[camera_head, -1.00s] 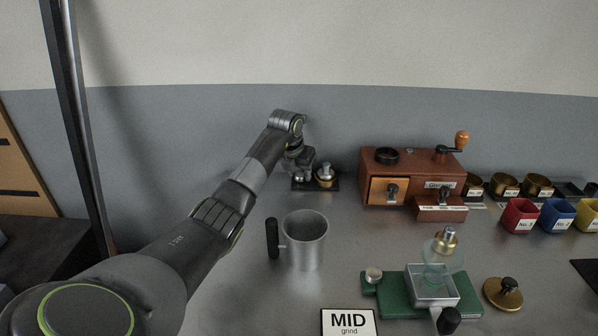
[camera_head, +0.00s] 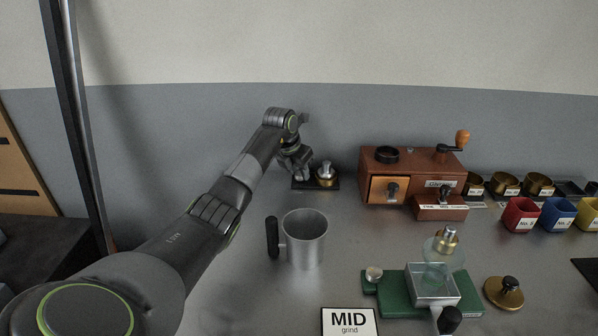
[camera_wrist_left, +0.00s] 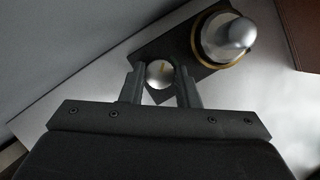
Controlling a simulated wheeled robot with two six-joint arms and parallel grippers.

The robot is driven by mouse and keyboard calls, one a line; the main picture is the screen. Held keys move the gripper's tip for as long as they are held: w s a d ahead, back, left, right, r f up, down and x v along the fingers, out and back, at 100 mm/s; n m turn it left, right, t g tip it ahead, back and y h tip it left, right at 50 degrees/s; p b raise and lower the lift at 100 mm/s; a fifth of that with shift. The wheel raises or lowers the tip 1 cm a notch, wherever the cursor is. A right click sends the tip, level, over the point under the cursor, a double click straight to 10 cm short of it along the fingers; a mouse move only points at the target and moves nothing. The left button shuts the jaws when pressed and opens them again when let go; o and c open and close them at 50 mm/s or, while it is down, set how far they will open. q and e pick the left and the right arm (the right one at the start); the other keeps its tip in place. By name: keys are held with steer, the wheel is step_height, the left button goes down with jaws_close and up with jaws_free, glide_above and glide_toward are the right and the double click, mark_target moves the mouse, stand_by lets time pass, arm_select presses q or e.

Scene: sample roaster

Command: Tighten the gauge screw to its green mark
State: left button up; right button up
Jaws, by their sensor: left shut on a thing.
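The gauge screw shows in the left wrist view as a small round silver head (camera_wrist_left: 160,72) at the left end of a dark plate (camera_wrist_left: 166,44). My left gripper (camera_wrist_left: 160,84) is shut on it, with one finger on each side. In the head view my left gripper (camera_head: 302,172) points down at the left part of the plate, against the back wall, and hides the screw. A silver dome on a brass ring (camera_head: 326,175) stands beside it on the plate; it is also large in the left wrist view (camera_wrist_left: 228,36). I cannot make out a green mark.
A brown wooden grinder (camera_head: 414,180) is right of the plate. A green stand (camera_head: 397,296), a MID grind card (camera_head: 349,322) and a brass lid (camera_head: 503,294) are nearer. Coloured cups (camera_head: 519,216) stand at the right.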

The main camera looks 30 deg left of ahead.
arm_select(q)
steer(key=m+h+b, duration=0.1)
steer(key=m, duration=0.3)
steer(key=shift+a+m+h+b, duration=0.15)
steer(key=shift+m+h+b, duration=0.2)
steer(key=shift+m+h, duration=0.05)
steer(key=shift+w+m+g+b, duration=0.1)
steer(key=shift+m+g+b, duration=0.2)
steer(key=shift+m, duration=0.5)
steer(key=shift+h, duration=0.3)
arm_select(e)
steer(key=shift+w+f, duration=0.6)
steer(key=shift+f, duration=0.05)
arm_select(q)
steer(key=shift+m, duration=0.3)
steer(key=shift+a, duration=0.1)
arm_select(e)
steer(key=shift+s+d, duration=0.15)
steer(key=shift+d, duration=0.05)
